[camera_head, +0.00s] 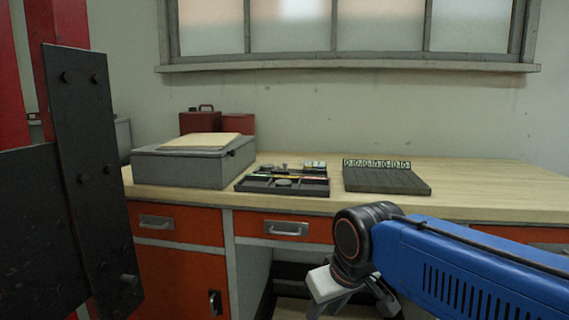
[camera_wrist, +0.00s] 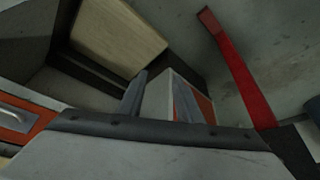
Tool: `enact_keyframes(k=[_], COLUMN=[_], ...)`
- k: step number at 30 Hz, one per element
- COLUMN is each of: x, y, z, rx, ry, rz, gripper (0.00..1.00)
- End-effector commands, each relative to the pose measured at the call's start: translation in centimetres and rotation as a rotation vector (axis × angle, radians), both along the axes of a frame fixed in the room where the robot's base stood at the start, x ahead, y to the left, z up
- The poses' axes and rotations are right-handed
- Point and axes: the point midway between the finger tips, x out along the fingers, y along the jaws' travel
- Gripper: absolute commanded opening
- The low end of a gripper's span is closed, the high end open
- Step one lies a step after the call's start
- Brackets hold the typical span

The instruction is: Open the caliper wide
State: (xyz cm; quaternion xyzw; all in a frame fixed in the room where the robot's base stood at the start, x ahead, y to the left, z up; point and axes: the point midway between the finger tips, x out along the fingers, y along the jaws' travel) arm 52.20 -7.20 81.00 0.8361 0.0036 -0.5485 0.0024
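I cannot make out a caliper for certain in either view. A dark compartment tray (camera_head: 258,186) on the workbench holds several small items, among them a round metal piece (camera_head: 283,182) and a thin yellow strip; they are too small to name surely. My gripper (camera_head: 352,300) hangs at the lower middle of the head view, below and in front of the bench top, well apart from the tray.
The workbench (camera_head: 480,178) has orange drawers (camera_head: 178,223). A grey box (camera_head: 190,165) stands left of the tray, red cans (camera_head: 236,123) behind it. A dark slotted block (camera_head: 385,180) with a row of tags lies right. Bare bench extends further right. A dark plate (camera_head: 90,180) fills the left foreground.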

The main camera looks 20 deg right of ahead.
Motion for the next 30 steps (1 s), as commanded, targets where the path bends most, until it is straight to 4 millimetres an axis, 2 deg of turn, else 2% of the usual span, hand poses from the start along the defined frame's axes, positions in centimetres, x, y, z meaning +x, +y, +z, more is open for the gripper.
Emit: enact_keyframes(k=[1, 6, 15, 21, 30], x=[1.7, 6.8, 15.8, 21.5, 29.5], y=[-0.2, -0.9, -2.9, -4.7, -8.1], z=[2.2, 9.0, 19.5, 25.4, 32.3], rx=[0.001, 0.001, 0.005, 0.006, 0.006], ry=[0.000, 0.006, 0.013, 0.016, 0.017], rz=[0.001, 0.012, 0.044, 0.068, 0.114], gripper=[0.32, 0.32, 0.32, 0.32, 0.32])
